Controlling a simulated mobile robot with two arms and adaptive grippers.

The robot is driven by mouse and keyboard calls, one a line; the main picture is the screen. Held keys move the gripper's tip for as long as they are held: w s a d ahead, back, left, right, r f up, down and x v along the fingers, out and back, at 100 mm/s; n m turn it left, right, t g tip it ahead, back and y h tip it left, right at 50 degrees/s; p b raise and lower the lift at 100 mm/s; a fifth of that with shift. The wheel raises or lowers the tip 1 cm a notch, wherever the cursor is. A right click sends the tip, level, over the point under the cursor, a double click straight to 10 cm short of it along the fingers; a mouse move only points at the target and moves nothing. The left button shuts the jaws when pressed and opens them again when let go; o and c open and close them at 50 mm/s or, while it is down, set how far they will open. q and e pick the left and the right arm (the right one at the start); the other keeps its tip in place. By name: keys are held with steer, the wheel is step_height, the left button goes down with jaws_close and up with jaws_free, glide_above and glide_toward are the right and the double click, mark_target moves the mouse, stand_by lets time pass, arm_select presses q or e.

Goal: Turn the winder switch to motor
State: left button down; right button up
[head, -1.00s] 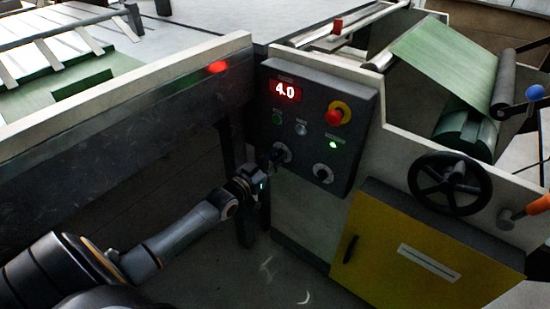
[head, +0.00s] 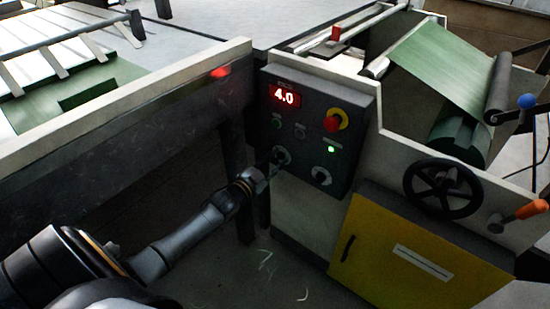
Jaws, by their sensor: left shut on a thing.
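The dark control panel (head: 352,112) stands at the middle of the head view, with a red display reading 4.0. Two rotary switches sit low on it: a left one (head: 283,154) and a right one (head: 322,176). Their labels are too small to read, so I cannot tell which is marked winder. My left gripper (head: 273,163) reaches up from the lower left and is shut on the left rotary switch. The fingers partly hide this switch, and its pointer direction cannot be made out. My right gripper is not in view.
The panel also carries a red emergency button (head: 332,123) on yellow and a lit green lamp (head: 331,149). A black handwheel (head: 443,188), a yellow cabinet door (head: 405,258) and an orange-handled lever (head: 530,209) are to the right. A long machine frame (head: 110,140) runs along the left.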

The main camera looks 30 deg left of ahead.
arm_select(q)
steer(key=shift+f+m, duration=0.1)
steer(key=shift+m, duration=1.1)
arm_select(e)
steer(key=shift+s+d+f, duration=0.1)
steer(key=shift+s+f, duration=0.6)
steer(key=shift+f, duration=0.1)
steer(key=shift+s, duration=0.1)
arm_select(q)
steer(key=c, duration=1.4)
jaws_free()
steer(key=shift+c, duration=0.2)
steer(key=s, duration=1.2)
steer(key=shift+a, duration=0.4)
